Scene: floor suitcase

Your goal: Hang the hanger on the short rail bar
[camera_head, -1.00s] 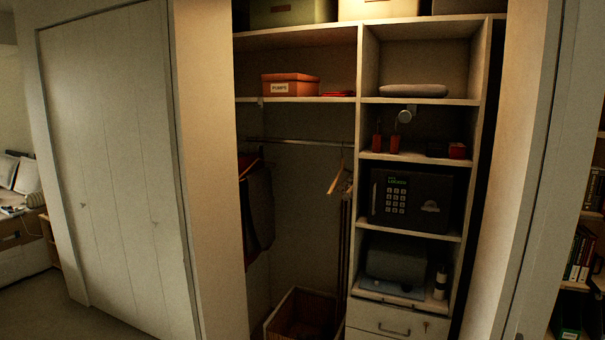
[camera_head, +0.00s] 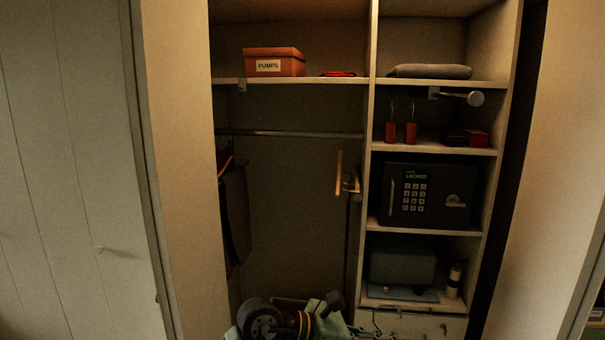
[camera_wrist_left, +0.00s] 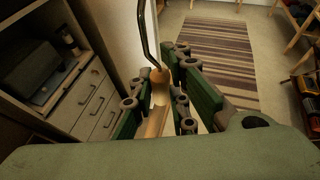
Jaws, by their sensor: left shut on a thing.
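My left gripper (camera_wrist_left: 158,92) is shut on a wooden hanger (camera_wrist_left: 154,122) in the left wrist view. The hanger's dark metal hook (camera_wrist_left: 148,42) rises beyond the fingers. In the head view my left gripper and forearm show low at the bottom edge, in front of the closet; the hanger is hard to make out there. The short rail bar (camera_head: 458,96), with a round end knob, sticks out below the upper right shelf, well above and right of my gripper. My right gripper is not in view.
A long rail (camera_head: 290,134) crosses the left bay, with dark clothing (camera_head: 236,212) and another wooden hanger (camera_head: 339,174). A divider (camera_head: 369,110) separates the bays.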

